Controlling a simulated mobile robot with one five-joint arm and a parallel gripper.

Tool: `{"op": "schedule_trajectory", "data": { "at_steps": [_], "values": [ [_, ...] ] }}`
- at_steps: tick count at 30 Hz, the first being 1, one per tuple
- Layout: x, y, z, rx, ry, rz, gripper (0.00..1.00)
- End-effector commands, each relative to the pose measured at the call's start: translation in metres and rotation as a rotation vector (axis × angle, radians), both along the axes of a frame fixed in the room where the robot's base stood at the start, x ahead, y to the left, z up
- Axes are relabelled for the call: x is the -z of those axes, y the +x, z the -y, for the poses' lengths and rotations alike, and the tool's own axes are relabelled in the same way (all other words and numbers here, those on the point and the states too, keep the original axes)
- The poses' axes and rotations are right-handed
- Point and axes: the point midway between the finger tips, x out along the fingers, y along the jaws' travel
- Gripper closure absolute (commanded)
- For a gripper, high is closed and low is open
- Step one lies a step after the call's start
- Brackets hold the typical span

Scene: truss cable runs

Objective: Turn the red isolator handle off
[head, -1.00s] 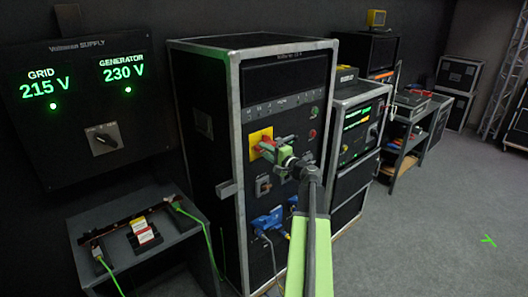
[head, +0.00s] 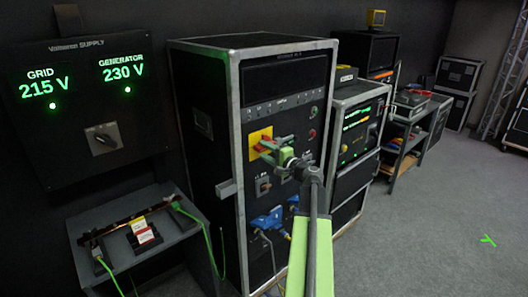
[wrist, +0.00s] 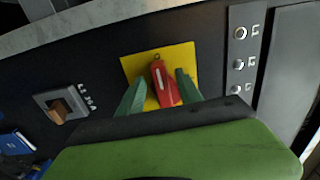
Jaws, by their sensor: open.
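The red isolator handle (wrist: 166,84) sits on a yellow plate (wrist: 131,66) in the wrist view. It points roughly along the plate, slightly tilted in that picture, with a small ring at its far end. My gripper (wrist: 160,88) is open, with one green finger on each side of the handle; a gap shows on both sides, and I cannot tell whether either finger touches. In the head view the yellow plate (head: 255,137) is on the front of the tall black rack, and my gripper (head: 275,145) partly hides the red handle (head: 264,145).
The tall rack (head: 205,80) has a breaker switch (head: 264,185) and blue connectors (head: 268,220) below the handle. A breaker (wrist: 60,107) also shows left in the wrist view. A supply panel (head: 80,100) is at left. Open floor (head: 430,220) lies to the right.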

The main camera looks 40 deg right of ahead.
Motion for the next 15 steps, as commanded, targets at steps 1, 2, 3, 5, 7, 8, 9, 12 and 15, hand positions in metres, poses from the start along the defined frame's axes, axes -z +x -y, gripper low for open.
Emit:
{"op": "schedule_trajectory", "data": {
  "at_steps": [1,2,3,5,7,8,9,12,15],
  "values": [
    [0.0,-0.01,-0.001,0.003,0.0,0.0,0.58],
    [0.0,-0.017,-0.002,0.004,0.0,0.0,0.58],
    [0.0,-0.027,-0.004,0.003,0.0,0.0,0.58],
    [0.0,-0.044,-0.004,0.005,0.0,0.0,0.58],
    [0.0,-0.064,-0.006,0.005,0.0,0.0,0.58],
    [0.0,-0.073,-0.007,0.005,0.0,0.0,0.58],
    [0.0,-0.084,-0.008,0.005,0.0,0.0,0.58],
    [0.0,-0.112,-0.009,0.005,0.0,0.0,0.58],
    [0.0,-0.135,-0.011,0.003,0.0,0.0,0.58]
  ]
}}
